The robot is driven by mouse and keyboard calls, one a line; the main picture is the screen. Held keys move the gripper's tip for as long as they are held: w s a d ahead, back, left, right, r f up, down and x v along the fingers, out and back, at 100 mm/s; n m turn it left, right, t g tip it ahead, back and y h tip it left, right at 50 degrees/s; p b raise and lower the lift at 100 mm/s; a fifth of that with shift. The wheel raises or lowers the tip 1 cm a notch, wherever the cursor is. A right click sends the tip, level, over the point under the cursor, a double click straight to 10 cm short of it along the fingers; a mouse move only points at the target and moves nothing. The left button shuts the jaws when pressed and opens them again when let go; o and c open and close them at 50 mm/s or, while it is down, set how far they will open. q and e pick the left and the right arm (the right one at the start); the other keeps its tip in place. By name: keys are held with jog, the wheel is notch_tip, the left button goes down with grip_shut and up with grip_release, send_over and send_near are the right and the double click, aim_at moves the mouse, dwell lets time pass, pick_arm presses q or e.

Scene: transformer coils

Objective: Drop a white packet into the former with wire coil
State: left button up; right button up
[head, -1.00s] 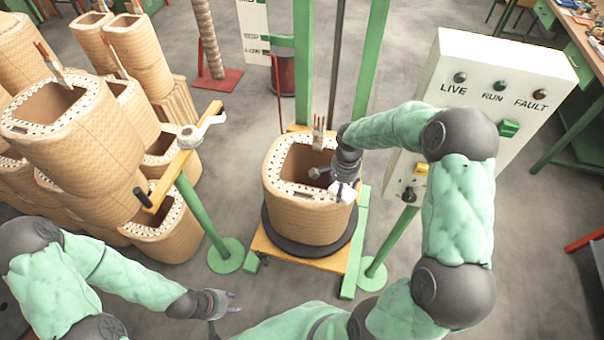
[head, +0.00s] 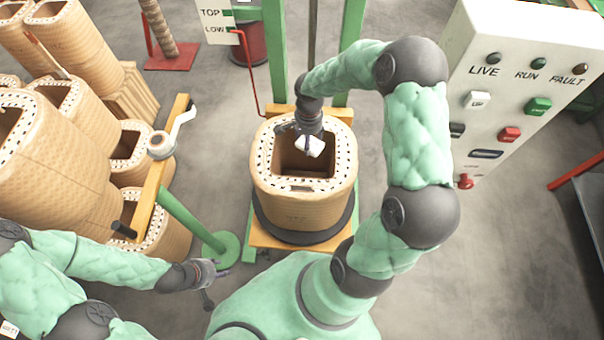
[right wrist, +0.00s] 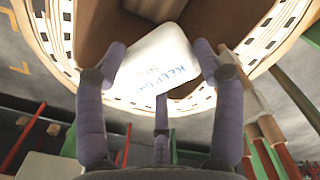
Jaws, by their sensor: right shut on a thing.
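The former with wire coil (head: 303,206) stands upright on a dark round plate in the middle of the head view, its square opening facing up. My right gripper (head: 308,136) is over that opening, shut on a white packet (head: 312,146). In the right wrist view the packet (right wrist: 156,66) shows blue print and sits between the fingers (right wrist: 160,75), with the former's rim (right wrist: 265,30) around it. My left gripper (head: 218,272) is low at the left of the former, away from it, and looks empty. Its fingers are too small to read.
Several other coil formers (head: 60,140) crowd the left side. A crank on a yellow bar (head: 160,165) stands between them and the middle former. A white control panel (head: 520,95) stands at the right. Green posts (head: 275,55) rise behind the former.

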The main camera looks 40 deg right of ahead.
jog(key=shift+f+b, duration=0.9)
jog(key=shift+f, duration=1)
jog(key=o, duration=1.2)
jog(key=shift+r, duration=0.2)
notch_tip(320, 180, up, 12)
jog(key=shift+f, duration=0.15)
